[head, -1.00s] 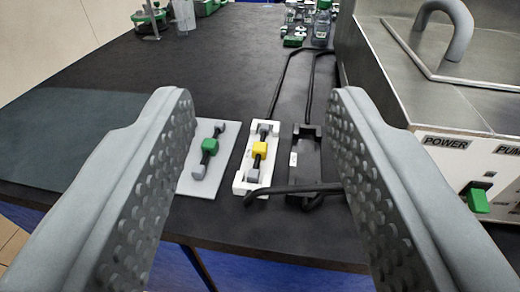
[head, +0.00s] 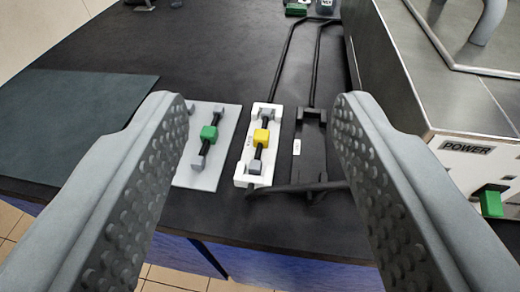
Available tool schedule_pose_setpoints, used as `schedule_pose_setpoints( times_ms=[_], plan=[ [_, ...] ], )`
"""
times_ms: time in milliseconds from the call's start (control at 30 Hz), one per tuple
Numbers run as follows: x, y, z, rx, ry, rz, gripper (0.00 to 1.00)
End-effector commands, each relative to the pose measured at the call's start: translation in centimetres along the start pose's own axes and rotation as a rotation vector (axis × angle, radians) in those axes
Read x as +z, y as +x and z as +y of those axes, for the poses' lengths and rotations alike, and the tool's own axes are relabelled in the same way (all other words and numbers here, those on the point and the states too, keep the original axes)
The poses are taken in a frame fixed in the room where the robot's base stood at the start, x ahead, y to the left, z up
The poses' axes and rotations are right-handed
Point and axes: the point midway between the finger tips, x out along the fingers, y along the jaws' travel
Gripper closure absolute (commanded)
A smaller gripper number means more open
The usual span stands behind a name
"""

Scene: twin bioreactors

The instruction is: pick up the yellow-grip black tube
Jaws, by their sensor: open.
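The yellow-grip black tube (head: 261,137) lies in a white holder (head: 242,172) on the dark table. It has a yellow block at its middle and grey blocks at both ends. My gripper (head: 258,108) is open and empty, its two grey studded fingers framing the view left and right. The tube shows between the fingers, farther off and apart from them. The left finger partly hides a pale plate beside the holder.
A green-grip black tube (head: 209,133) lies on the pale plate (head: 208,178) to the left. An empty-looking black holder (head: 309,150) with black cables stands just right. A steel-topped box (head: 440,100) with a POWER label and green switch (head: 490,203) stands at right. Table beyond is mostly clear.

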Motion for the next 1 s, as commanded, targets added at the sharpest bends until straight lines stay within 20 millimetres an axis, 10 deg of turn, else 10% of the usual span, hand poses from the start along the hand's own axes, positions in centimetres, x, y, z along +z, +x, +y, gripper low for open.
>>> schedule_pose_setpoints(
  times_ms=[1000],
  plan=[
    [0.0,19.4,0.0,0.079,0.106,-1.057,0.51]
  ],
)
